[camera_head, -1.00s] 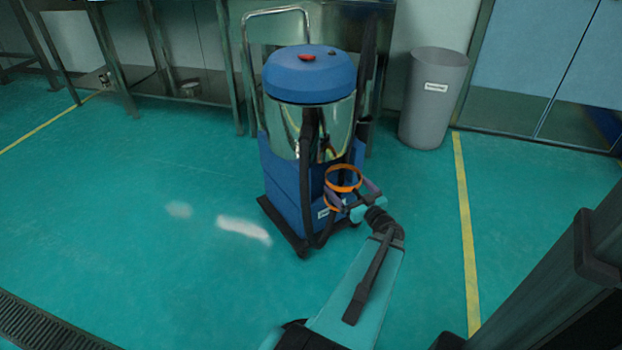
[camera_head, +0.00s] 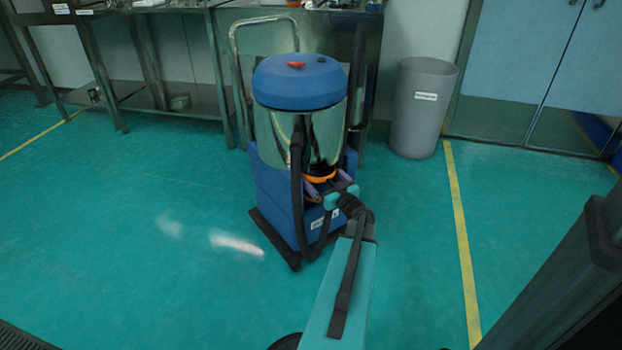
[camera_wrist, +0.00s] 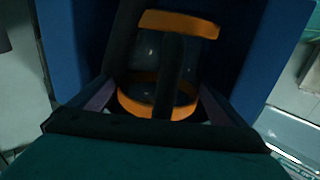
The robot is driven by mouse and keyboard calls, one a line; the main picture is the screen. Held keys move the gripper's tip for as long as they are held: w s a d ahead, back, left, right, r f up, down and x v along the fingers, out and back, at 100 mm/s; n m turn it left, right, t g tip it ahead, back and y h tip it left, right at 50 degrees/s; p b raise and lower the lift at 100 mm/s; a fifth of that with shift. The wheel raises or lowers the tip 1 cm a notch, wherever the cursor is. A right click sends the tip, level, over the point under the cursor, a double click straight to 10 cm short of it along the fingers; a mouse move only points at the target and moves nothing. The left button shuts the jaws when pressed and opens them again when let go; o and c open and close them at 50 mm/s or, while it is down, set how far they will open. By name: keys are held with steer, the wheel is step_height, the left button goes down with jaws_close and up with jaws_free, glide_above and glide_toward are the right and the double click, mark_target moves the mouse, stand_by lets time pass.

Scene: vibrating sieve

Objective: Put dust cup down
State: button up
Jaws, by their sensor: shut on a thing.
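The dust cup is a clear cup with an orange rim at each end. In the wrist view the dust cup (camera_wrist: 143,92) sits between the two fingers of my gripper (camera_wrist: 160,98), which is shut on it. A dark vertical bar crosses the front of the cup. In the head view only part of the orange of the dust cup (camera_head: 320,179) shows, low at the front of the blue vacuum (camera_head: 270,195), just under its shiny drum. My gripper (camera_head: 328,186) is right at the vacuum's front. I cannot tell whether the cup rests on anything.
A black hose (camera_head: 297,200) runs down the vacuum's front, close to my gripper. A grey bin (camera_head: 421,115) stands at the back right. Metal tables (camera_head: 170,100) line the back wall. The green floor (camera_head: 120,230) on the left is clear.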

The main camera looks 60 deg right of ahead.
mark_target(310, 173)
steer(key=b+x, duration=0.2)
steer(key=x, duration=0.4)
steer(key=shift+f, duration=0.1)
steer(key=shift+w+d, duration=0.25)
steer(key=shift+w, duration=0.25)
steer(key=shift+f+b, duration=1.5)
steer(key=shift+f, duration=0.1)
steer(key=o, duration=0.8)
steer(key=shift+f, duration=0.1)
steer(key=shift+o, duration=0.2)
